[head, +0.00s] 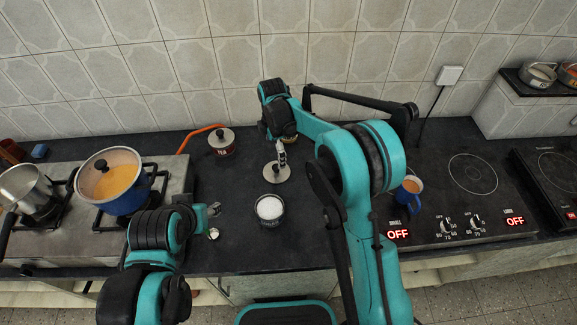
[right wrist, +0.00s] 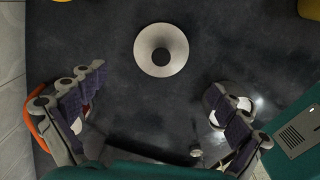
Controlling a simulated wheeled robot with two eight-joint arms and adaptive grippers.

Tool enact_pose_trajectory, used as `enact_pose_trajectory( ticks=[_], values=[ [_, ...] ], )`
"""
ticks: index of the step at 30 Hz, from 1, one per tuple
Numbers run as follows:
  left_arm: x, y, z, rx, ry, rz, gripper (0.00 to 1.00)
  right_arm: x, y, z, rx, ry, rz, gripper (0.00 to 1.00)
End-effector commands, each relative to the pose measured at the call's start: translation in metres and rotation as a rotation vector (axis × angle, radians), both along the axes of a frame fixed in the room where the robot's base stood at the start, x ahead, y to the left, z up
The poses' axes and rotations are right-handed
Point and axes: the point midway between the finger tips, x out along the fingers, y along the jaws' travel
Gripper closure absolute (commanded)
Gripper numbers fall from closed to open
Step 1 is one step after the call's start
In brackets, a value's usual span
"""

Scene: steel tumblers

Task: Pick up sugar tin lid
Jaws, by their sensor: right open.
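The sugar tin lid (head: 277,174), a round pale steel disc with a dark knob, lies flat on the dark counter. It also shows whole in the right wrist view (right wrist: 173,64). The open sugar tin (head: 270,208), filled with white sugar, stands just in front of it. My right gripper (head: 282,157) is above the lid, pointing down. In the right wrist view its fingers (right wrist: 157,80) are spread wide and empty, with the lid beyond and between the tips. My left gripper (head: 213,211) is low over the counter, left of the sugar tin; its jaw state is unclear.
A lidded tin (head: 222,147) stands behind left, near an orange hose (head: 198,133). A small steel item (head: 213,233) lies by my left gripper. A blue pot (head: 122,199) sits on the gas stove at left. An orange-filled mug (head: 412,185) stands right, by the cooktop (head: 470,200).

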Motion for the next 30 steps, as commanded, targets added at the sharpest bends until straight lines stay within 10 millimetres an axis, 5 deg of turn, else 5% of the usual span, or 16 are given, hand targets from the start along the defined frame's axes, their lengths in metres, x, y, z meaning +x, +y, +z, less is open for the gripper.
enact_pose_trajectory(
  ticks=[21,29,30],
  values=[
    [0.000,0.000,-0.029,0.000,0.000,0.000,0.55,0.000,0.002,-0.086,-0.005,0.015,0.053,0.00],
    [0.000,0.000,-0.029,0.000,0.000,0.000,0.55,0.000,0.002,-0.090,-0.005,0.015,0.052,0.00],
    [0.000,0.000,-0.029,0.000,0.000,0.000,0.55,-0.001,0.002,-0.089,-0.005,0.015,0.052,0.08]
  ],
)
